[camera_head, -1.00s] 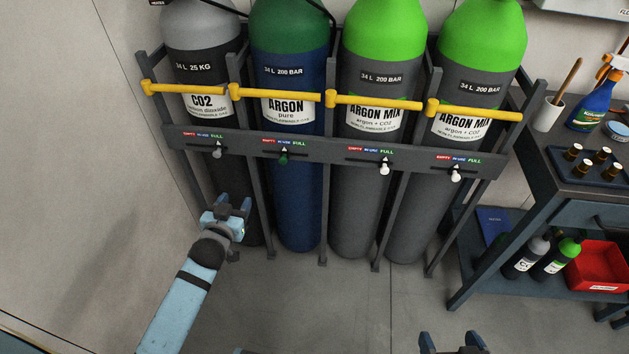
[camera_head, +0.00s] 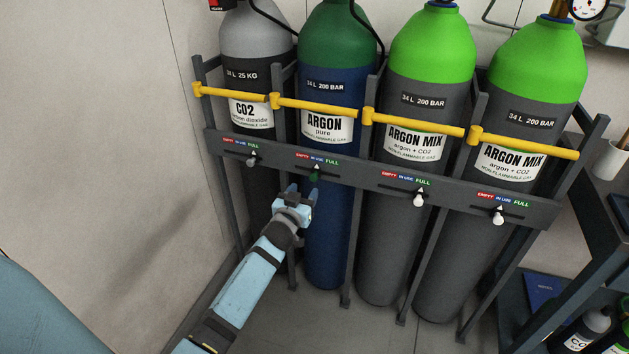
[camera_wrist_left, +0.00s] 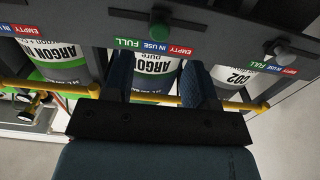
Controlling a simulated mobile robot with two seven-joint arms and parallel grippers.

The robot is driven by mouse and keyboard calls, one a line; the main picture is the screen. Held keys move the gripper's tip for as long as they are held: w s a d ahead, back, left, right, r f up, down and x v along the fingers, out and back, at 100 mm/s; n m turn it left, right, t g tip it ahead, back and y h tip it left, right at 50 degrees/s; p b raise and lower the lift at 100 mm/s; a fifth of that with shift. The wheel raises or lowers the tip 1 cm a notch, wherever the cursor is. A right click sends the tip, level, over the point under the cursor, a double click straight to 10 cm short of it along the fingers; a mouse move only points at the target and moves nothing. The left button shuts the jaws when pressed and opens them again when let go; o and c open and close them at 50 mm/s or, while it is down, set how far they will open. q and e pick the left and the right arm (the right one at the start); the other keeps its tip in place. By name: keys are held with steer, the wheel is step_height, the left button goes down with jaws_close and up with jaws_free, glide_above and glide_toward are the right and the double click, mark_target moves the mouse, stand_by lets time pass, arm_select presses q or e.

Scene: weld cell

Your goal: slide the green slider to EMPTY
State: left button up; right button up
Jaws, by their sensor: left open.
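The green slider (camera_head: 314,176) is a small dark-green knob in a slot on the rack's grey rail, below the pure argon cylinder's label strip (camera_head: 317,159). It sits about under the IN USE middle of that strip. In the left wrist view the green slider (camera_wrist_left: 160,27) shows at the top, with its strip (camera_wrist_left: 152,46) upside down beneath it. My left gripper (camera_head: 301,189) is open and empty, just below and slightly left of the green slider, apart from it. In the left wrist view its two fingers (camera_wrist_left: 160,85) stand apart toward the slider. My right gripper is out of view now.
Grey knobs and white knobs sit on the same rail (camera_head: 365,178): a grey slider (camera_head: 252,162) under CO2, white sliders (camera_head: 418,200) under the argon mix cylinders. Yellow bars (camera_head: 318,108) cross the cylinders. A wall stands at left; a workbench (camera_head: 612,260) at right.

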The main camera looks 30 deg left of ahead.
mark_target(313, 178)
arm_select(q)
steer(key=b+x, duration=0.1)
steer(key=x, duration=0.5)
steer(key=shift+w+f, duration=0.1)
steer(key=shift+w, duration=0.7)
steer(key=shift+w+a, duration=0.1)
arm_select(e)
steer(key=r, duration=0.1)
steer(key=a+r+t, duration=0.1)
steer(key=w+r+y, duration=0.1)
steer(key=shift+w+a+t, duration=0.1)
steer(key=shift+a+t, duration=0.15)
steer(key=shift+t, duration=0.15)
arm_select(q)
steer(key=shift+c, duration=0.4)
jaws_close()
steer(key=a, duration=0.2)
steer(key=s+a+p, duration=0.1)
steer(key=a, duration=0.1)
steer(key=shift+s+a, duration=0.1)
steer(key=shift+a, duration=0.35)
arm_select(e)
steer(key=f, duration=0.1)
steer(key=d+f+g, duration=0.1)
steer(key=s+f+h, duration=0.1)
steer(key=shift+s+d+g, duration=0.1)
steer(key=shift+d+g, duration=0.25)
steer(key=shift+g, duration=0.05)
